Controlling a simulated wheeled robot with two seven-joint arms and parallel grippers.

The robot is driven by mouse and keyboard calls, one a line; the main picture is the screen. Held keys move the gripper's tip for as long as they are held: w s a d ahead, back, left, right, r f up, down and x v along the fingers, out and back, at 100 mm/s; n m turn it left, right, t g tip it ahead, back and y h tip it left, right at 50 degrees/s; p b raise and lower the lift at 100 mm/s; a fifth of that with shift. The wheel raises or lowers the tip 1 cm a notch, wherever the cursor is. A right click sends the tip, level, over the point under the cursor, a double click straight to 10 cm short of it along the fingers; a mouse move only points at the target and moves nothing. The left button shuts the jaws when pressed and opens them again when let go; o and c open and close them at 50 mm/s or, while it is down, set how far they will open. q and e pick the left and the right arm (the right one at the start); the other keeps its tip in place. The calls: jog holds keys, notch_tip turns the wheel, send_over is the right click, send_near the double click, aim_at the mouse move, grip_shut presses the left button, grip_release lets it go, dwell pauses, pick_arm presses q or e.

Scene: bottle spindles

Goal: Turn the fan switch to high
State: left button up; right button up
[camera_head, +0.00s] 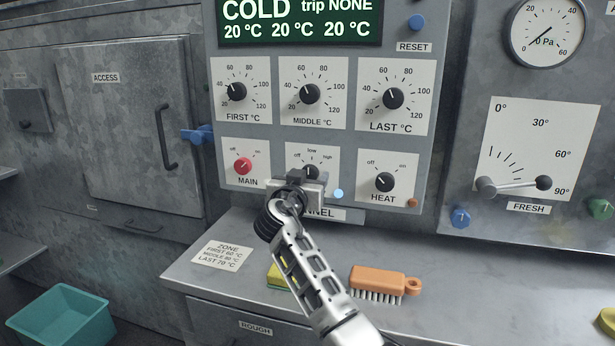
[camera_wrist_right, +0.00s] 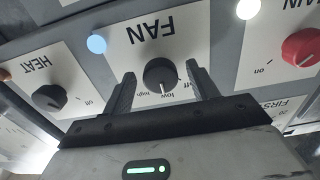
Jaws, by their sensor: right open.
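The fan switch is a black knob (camera_head: 311,171) on a white plate marked off, low and high, in the lower middle of the control panel. The wrist view shows this knob (camera_wrist_right: 160,74) upside down under the word FAN, its pointer line towards low. My right gripper (camera_head: 306,180) is in front of the fan plate and hides its lower part in the head view. In the wrist view the right gripper (camera_wrist_right: 161,72) is open, one finger on each side of the knob, with gaps showing. Contact cannot be told. My left gripper is not in view.
A red MAIN knob (camera_head: 242,166) is left of the fan plate and a black HEAT knob (camera_head: 384,182) is right. An orange brush (camera_head: 378,281) and a yellow-green sponge (camera_head: 274,276) lie on the metal counter (camera_head: 190,276) below. A teal bin (camera_head: 62,318) stands at lower left.

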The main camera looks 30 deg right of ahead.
jog(key=shift+w+d, duration=0.1)
jog(key=c, duration=1)
pick_arm(q)
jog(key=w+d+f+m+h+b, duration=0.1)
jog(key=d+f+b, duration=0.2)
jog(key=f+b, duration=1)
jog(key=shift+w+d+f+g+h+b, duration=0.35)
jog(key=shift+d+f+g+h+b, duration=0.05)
jog(key=shift+b, duration=1.25)
pick_arm(e)
jog(key=shift+f+m, duration=0.1)
jog(key=shift+m, duration=4.4)
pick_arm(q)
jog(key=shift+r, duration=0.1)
pick_arm(e)
jog(key=o, duration=1)
